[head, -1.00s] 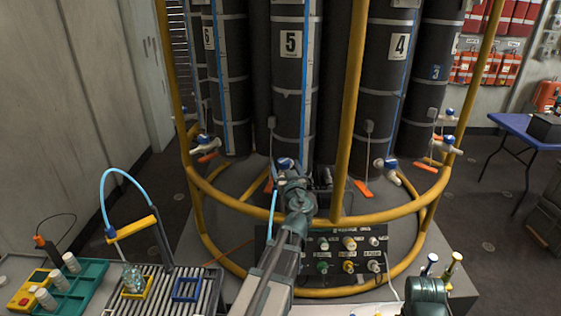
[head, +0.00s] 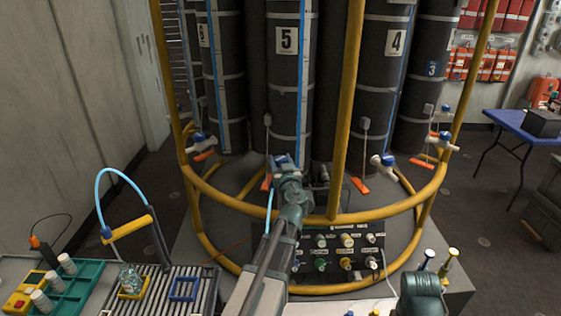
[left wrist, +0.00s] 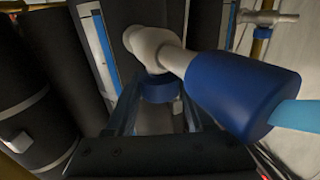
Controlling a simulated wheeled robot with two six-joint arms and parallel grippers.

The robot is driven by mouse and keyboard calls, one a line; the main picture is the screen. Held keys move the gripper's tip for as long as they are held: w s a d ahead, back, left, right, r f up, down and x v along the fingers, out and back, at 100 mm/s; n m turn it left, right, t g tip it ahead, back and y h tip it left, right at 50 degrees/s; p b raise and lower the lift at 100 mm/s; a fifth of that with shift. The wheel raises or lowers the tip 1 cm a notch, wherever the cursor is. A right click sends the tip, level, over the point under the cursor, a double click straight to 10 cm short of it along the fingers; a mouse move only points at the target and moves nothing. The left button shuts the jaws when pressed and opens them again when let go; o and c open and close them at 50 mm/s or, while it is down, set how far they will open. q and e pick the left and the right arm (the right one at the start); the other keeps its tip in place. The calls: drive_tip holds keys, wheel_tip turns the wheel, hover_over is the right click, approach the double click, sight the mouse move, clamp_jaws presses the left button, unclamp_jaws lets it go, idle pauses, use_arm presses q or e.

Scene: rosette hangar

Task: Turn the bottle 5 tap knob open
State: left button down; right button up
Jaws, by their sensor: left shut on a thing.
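Bottle 5 (head: 287,92) is the dark cylinder marked 5, standing upright in the middle of the rack. Its tap, low on the front, has a blue knob (head: 281,160), mostly hidden behind my left gripper (head: 284,168) in the head view. In the left wrist view, the white tap body (left wrist: 152,45) and the blue knob (left wrist: 160,89) show close up. The left fingers (left wrist: 158,105) are on either side of the knob and shut on it. A larger blue fitting (left wrist: 235,92) with a light blue hose sits beside them. My right gripper is not in view.
A yellow rail (head: 305,219) curves around the bottles, under my left arm. Taps of neighbouring bottles (head: 383,162) are at both sides. A valve panel (head: 335,250) stands below. A ribbed tray (head: 200,285) and green rack (head: 70,290) are at lower left.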

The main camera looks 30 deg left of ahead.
use_arm(q)
drive_tip(key=n+g+y, duration=0.2)
drive_tip(key=shift+w+g+y, duration=0.25)
drive_tip(key=shift+g+y, duration=0.05)
drive_tip(key=shift+g, duration=0.1)
drive_tip(key=shift+s+n+g+y, duration=0.25)
drive_tip(key=shift+n+g+y, duration=0.55)
drive_tip(key=shift+n+g, duration=0.45)
drive_tip(key=shift+c, duration=1.3)
unclamp_jaws()
drive_tip(key=v, duration=1.3)
drive_tip(key=shift+s+d, duration=0.15)
drive_tip(key=shift+d, duration=0.25)
